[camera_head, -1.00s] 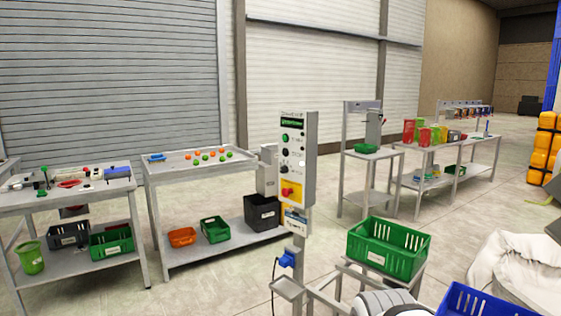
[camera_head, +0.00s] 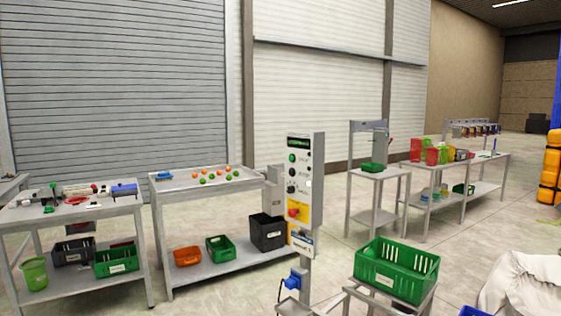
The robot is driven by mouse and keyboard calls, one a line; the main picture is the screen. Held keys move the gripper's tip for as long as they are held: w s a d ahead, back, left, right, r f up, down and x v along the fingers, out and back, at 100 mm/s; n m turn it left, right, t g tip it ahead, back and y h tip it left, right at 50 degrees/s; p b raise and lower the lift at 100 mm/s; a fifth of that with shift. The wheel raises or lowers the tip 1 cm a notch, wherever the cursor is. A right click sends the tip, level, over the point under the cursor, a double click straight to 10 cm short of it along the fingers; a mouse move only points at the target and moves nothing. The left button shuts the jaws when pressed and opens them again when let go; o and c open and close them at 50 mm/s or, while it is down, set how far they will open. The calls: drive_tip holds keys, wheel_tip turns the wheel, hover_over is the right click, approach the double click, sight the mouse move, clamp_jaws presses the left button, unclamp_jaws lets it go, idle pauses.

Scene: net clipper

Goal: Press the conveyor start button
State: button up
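The control panel (camera_head: 316,180) is a tall light-grey box on a post, in the middle of the view. A small green-lit display is at its top. A green button (camera_head: 292,158) sits below the display on its front face. A black knob (camera_head: 291,173) is under the green button. A red button (camera_head: 294,212) on a yellow plate is near the bottom. The labels are too small to read surely. My gripper is not in view.
A green crate (camera_head: 396,271) stands on a low stand right of the panel's post. Behind are a tool table (camera_head: 75,212) and a table with orange and green balls (camera_head: 175,184). Open floor (camera_head: 210,296) lies in front of the tables.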

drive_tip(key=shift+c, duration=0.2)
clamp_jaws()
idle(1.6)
